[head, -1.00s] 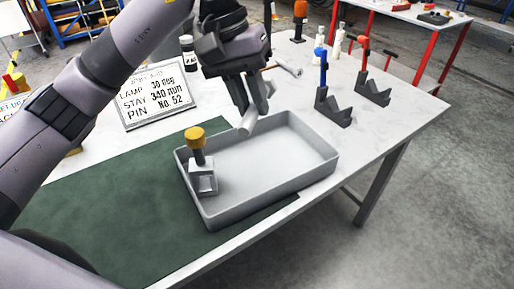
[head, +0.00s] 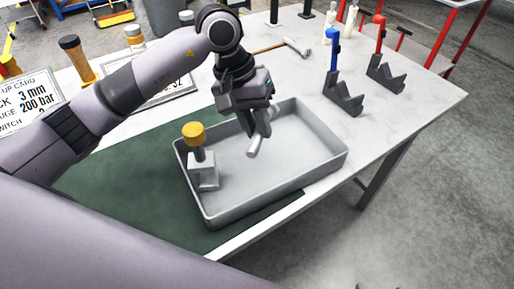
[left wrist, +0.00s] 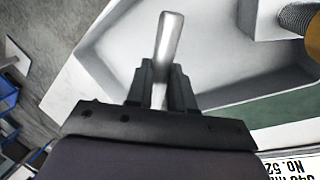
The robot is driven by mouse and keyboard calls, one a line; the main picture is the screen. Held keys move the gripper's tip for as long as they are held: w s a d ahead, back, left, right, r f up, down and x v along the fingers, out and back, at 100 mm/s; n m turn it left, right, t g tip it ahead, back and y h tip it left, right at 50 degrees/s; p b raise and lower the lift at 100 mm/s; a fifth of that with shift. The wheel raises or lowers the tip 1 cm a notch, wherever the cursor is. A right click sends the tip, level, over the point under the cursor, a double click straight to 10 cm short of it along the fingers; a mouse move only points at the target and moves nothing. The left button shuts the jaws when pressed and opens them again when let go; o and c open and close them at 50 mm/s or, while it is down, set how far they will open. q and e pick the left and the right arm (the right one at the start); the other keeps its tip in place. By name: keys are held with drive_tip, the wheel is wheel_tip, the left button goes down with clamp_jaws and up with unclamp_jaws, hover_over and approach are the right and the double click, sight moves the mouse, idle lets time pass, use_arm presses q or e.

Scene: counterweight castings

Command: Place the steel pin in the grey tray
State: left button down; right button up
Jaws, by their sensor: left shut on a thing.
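The steel pin (head: 254,146) is a short, smooth silver rod. My left gripper (head: 259,131) is shut on it and holds it tilted over the grey tray. The pin also shows between the fingers in the left wrist view (left wrist: 167,45). The grey tray (head: 262,199) is a shallow rectangular box on the table, partly on a green mat. The pin appears above the tray's inside, near its back wall; the exact height over the floor is hard to tell. My right gripper is not in view.
A grey block with a yellow-knobbed post (head: 199,160) stands in the tray's left end. A hammer (head: 286,46) lies behind. The tray's middle and right are clear.

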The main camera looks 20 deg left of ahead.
sight(262, 164)
use_arm(q)
wheel_tip(262, 164, down, 8)
drive_tip(key=shift+r+p, duration=0.15)
drive_tip(key=shift+p, duration=0.25)
drive_tip(key=shift+f, duration=0.25)
drive_tip(key=shift+f, duration=0.15)
drive_tip(key=c, duration=1)
unclamp_jaws()
drive_tip(key=shift+a+r, duration=0.1)
drive_tip(key=shift+r, duration=0.15)
drive_tip(key=b+v, duration=0.2)
drive_tip(key=v, duration=0.9)
drive_tip(key=shift+r, duration=0.35)
